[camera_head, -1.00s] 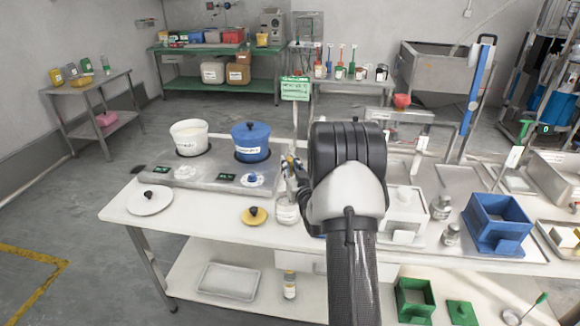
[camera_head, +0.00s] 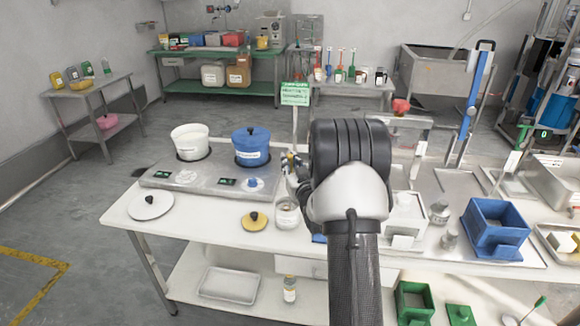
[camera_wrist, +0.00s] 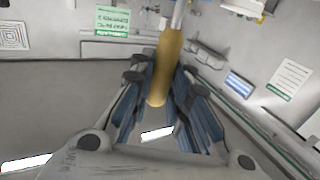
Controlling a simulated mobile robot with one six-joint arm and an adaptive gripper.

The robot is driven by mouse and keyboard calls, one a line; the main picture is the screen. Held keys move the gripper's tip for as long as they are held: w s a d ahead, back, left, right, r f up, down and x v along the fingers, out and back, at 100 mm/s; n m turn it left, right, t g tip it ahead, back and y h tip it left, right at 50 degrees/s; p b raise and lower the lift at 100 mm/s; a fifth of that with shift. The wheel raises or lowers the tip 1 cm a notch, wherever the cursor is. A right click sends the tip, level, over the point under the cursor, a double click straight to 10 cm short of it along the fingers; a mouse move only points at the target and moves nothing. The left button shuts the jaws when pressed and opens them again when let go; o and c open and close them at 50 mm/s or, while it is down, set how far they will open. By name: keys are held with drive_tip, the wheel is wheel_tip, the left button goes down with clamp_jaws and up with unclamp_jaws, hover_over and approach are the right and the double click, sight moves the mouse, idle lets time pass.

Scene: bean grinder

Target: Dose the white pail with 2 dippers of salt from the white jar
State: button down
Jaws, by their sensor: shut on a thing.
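The white pail (camera_head: 190,146) stands open at the left on the grey two-place unit, with pale contents showing. A small clear jar (camera_head: 287,216) with whitish contents stands on the table in front of the unit, just left of my arm; I cannot tell whether it is the salt jar. My gripper (camera_head: 293,166) is partly hidden behind my wrist, above and behind this jar. In the wrist view its blue-padded fingers are shut on a yellow-brown handle (camera_wrist: 168,66). The handle's far end runs out at the top, so the dipper's bowl is hidden.
A blue lidded pail (camera_head: 251,150) stands right of the white pail. A white lid (camera_head: 150,206) and a yellow lid (camera_head: 255,221) lie in front. A white box (camera_head: 405,210) and a blue box (camera_head: 497,230) stand right of my arm. The table's left front is mostly clear.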

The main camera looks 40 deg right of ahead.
drive_tip(key=shift+r+p, duration=1.8)
drive_tip(key=shift+r, duration=2.3)
